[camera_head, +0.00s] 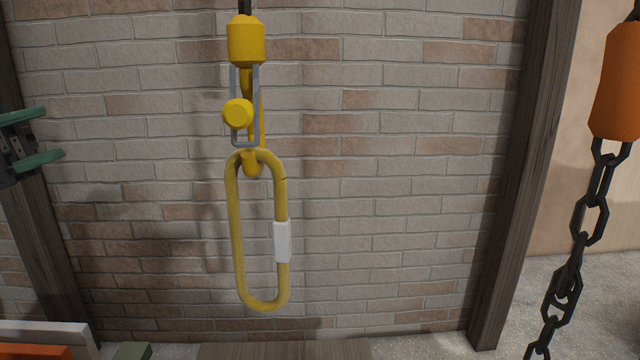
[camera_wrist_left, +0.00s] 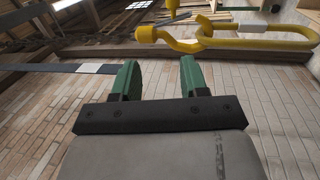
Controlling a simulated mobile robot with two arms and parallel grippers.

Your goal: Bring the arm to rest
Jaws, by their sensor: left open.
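My left gripper (camera_head: 48,137) is at the left edge of the head view, with green fingers spread apart and nothing between them. It also shows in the left wrist view (camera_wrist_left: 160,80), open and empty. A yellow hook (camera_head: 239,40) hangs in front of the brick wall, with a yellow carabiner (camera_head: 237,230) with a white sleeve hanging from it. The left gripper is well to the left of both and touches neither. In the left wrist view the carabiner (camera_wrist_left: 262,44) and hook (camera_wrist_left: 160,36) are beyond the fingers at the upper right. My right gripper is not in view.
An orange hook block (camera_head: 617,80) with a dark chain (camera_head: 588,220) hangs at the right. Wooden posts (camera_head: 515,170) frame the brick wall (camera_head: 400,200). Orange, white and green items are partly visible at the bottom left. The space between carabiner and chain is clear.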

